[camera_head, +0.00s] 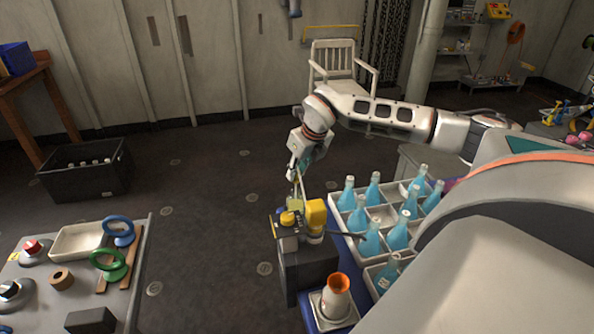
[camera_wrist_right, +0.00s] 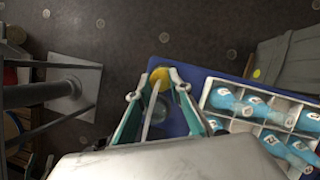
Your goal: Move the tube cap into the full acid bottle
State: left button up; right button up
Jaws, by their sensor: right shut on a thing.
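My right arm comes in from the right in the head view. I cannot tell which is the full acid bottle. My left gripper is not in view.
The white crate (camera_head: 337,217) stands on the blue table (camera_wrist_right: 225,78). A dark device with yellow parts (camera_head: 308,262) is just below the gripper. A white cone with an orange top (camera_head: 337,297) stands in front. A grey table (camera_head: 125,300) holds rings at left; dark floor lies between.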

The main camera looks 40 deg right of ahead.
aim_at(299, 179)
jog(key=shift+f+b, duration=1.25)
jog(key=shift+f, duration=1.05)
jog(key=o, duration=1.4)
jog(key=shift+c, duration=0.2)
jog(key=shift+r, duration=0.1)
jog(key=shift+r+p, duration=2.1)
jog(key=shift+r, duration=0.65)
jog(key=shift+f, duration=0.1)
